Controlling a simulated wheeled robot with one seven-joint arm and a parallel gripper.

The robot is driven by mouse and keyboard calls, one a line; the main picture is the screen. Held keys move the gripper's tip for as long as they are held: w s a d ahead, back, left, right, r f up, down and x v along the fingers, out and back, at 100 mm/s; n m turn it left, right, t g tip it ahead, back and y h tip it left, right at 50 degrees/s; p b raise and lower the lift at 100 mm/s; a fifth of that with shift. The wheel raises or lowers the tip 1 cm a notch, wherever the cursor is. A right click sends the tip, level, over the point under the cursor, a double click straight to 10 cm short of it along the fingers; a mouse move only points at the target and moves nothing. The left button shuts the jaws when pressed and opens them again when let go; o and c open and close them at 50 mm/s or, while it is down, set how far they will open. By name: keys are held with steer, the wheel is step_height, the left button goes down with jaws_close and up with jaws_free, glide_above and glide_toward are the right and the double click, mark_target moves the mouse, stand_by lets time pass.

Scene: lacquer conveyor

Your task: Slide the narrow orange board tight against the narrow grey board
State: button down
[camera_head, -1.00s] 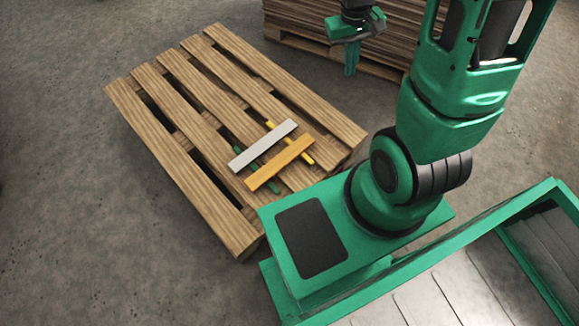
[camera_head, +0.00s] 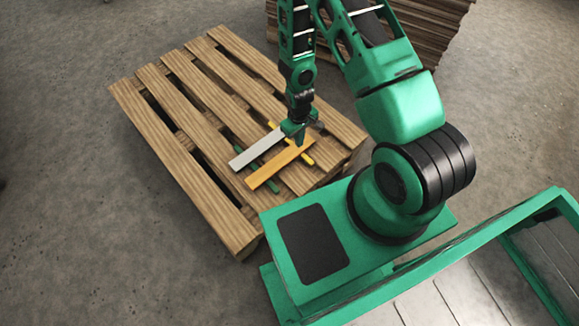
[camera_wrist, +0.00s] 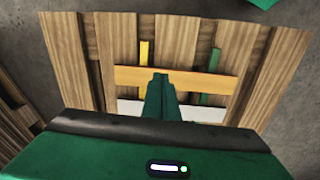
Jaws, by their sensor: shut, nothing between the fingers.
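The narrow orange board (camera_head: 275,168) lies on the pallet, nearly parallel to the narrow grey board (camera_head: 250,153), with a gap between them. The wrist view shows the orange board (camera_wrist: 205,81) above the grey board (camera_wrist: 207,114), which is partly hidden by my gripper. A yellow strip (camera_head: 306,159) and a green strip (camera_head: 270,184) run crosswise beneath the boards. My gripper (camera_head: 299,141) is shut and empty, pointing down at the boards' far right ends. Its fingertips (camera_wrist: 160,77) overlap the orange board in the wrist view; I cannot tell whether they touch it.
The wooden pallet (camera_head: 190,165) has open gaps between its slats. A stack of brown boards (camera_head: 425,30) stands behind it at the top right. Bare concrete floor (camera_head: 70,200) lies to the left.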

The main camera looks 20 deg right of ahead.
mark_target(281, 161)
steer(key=shift+n, duration=0.4)
steer(key=s+a+f, duration=0.1)
steer(key=f, duration=0.4)
steer(key=s+a+f, duration=0.1)
steer(key=f, duration=0.5)
steer(key=s+a+f, duration=0.1)
steer(key=f, duration=0.4)
steer(key=shift+s+f, duration=0.35)
steer(key=shift+s, duration=0.05)
steer(key=shift+w+a+f, duration=0.1)
steer(key=shift+w+a, duration=0.1)
steer(key=shift+w, duration=0.35)
steer(key=shift+w+a+f, duration=0.1)
steer(key=shift+w+a, duration=0.1)
steer(key=shift+w, duration=0.35)
steer(key=shift+w+a, duration=0.25)
steer(key=shift+w, duration=0.65)
